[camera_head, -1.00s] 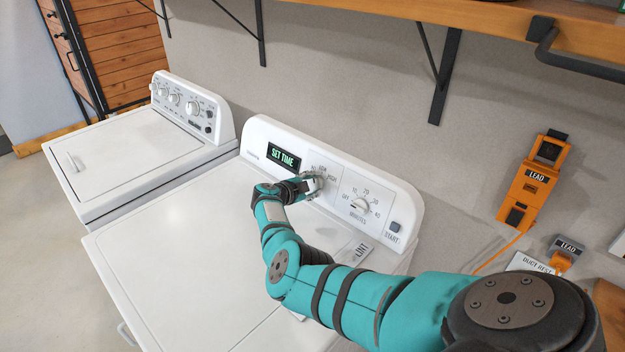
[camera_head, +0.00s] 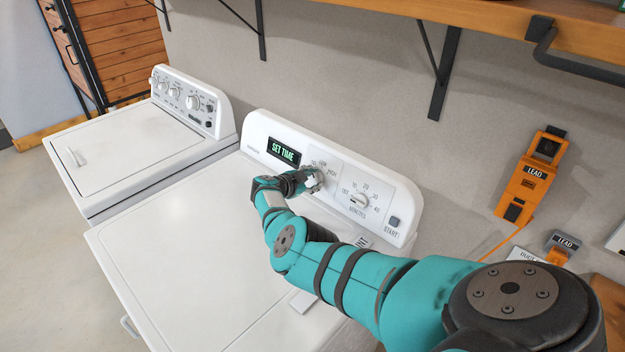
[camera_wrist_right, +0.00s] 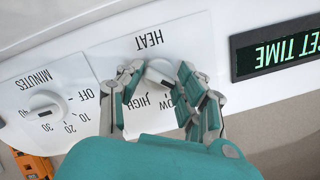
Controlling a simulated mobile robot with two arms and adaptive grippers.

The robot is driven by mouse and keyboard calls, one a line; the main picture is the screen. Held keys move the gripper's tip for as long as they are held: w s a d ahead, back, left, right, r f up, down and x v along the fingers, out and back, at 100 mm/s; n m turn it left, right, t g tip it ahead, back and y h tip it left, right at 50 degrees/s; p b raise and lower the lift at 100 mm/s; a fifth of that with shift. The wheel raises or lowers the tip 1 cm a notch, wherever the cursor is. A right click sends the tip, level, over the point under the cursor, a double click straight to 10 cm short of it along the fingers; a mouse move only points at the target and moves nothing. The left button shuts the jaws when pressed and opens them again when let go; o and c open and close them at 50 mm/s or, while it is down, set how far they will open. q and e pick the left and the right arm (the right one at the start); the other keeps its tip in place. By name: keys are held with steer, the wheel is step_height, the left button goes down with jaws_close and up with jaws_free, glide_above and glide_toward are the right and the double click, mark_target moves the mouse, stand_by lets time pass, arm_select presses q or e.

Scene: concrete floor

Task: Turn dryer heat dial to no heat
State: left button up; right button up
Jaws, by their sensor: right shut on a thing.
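The dryer (camera_head: 190,240) is white, with a raised control panel at its back. Its heat dial (camera_wrist_right: 159,72) is a round white knob under the word HEAT, upside down in the right wrist view. LOW and HIGH show beside it; the no-heat label is hidden by a finger there. The dial's pointer direction is not clear. My left gripper is not in view.
The minutes dial (camera_head: 359,201) and start button (camera_head: 394,222) are right of the heat dial. The display (camera_head: 284,152) reads SET TIME. A washer (camera_head: 130,145) stands left. A wooden shelf (camera_head: 480,27) overhangs; orange devices (camera_head: 531,180) hang on the wall.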

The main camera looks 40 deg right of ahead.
steer(key=shift+f, duration=0.1)
steer(key=o, duration=1.1)
steer(key=shift+o, duration=0.2)
steer(key=v, duration=0.7)
steer(key=shift+a, duration=0.3)
